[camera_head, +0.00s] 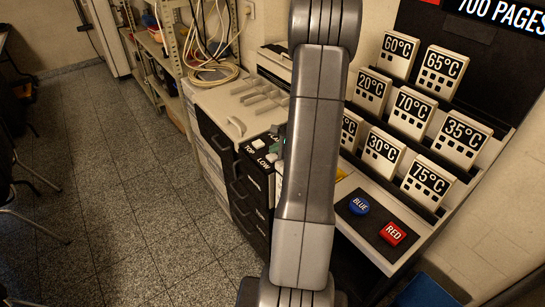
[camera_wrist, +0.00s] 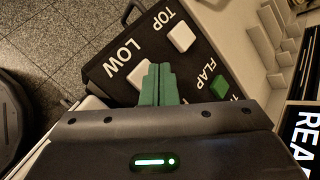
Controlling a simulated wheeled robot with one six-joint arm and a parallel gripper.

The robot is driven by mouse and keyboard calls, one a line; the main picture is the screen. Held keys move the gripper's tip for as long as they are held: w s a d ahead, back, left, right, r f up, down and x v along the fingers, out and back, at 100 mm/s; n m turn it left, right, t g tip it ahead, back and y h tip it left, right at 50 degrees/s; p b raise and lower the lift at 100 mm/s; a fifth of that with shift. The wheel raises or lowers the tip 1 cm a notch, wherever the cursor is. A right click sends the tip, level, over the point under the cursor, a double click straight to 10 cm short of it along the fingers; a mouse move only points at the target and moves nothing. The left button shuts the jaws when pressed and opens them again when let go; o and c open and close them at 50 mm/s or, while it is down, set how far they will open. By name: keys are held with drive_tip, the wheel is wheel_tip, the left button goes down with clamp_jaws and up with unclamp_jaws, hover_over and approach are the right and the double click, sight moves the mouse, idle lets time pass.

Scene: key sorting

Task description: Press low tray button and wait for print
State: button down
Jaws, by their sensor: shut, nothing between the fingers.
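The black button panel (camera_wrist: 108,72) carries a white button beside the word LOW, a white TOP button (camera_wrist: 181,38) and a green FLAP button (camera_wrist: 219,86). In the head view the LOW button (camera_head: 271,158) and TOP button (camera_head: 258,143) show left of my arm, which hides most of my gripper. No printed sheet is visible.
A rack of temperature cards (camera_head: 409,112) stands at the right, above a blue button (camera_head: 359,205) and a red button (camera_head: 393,233). A slotted pale holder (camera_head: 262,96) lies behind the panel. Shelving (camera_head: 160,50) stands at the back left.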

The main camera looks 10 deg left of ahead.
sight(272, 158)
drive_tip(key=shift+s+d+f+b, duration=0.1)
drive_tip(key=shift+s+f+b, duration=0.25)
drive_tip(key=shift+f+b, duration=0.3)
drive_tip(key=shift+s+d+f+b, duration=0.1)
drive_tip(key=shift+s+f+b, duration=0.3)
drive_tip(key=shift+f, duration=0.3)
idle(0.4)
drive_tip(key=shift+w+r, duration=0.1)
drive_tip(key=shift+r, duration=0.05)
drive_tip(key=r+p, duration=0.1)
drive_tip(key=w+r+p, duration=0.1)
drive_tip(key=shift+a+r+p, duration=0.15)
drive_tip(key=shift+r+p, duration=0.1)
drive_tip(key=shift+p, duration=0.05)
wheel_tip(272, 158, up, 2)
drive_tip(key=shift+r+p, duration=0.25)
drive_tip(key=shift+p, duration=0.55)
drive_tip(key=shift+w, duration=0.1)
drive_tip(key=shift+r, duration=0.1)
drive_tip(key=shift+r+p, duration=0.15)
drive_tip(key=shift+p, duration=0.15)
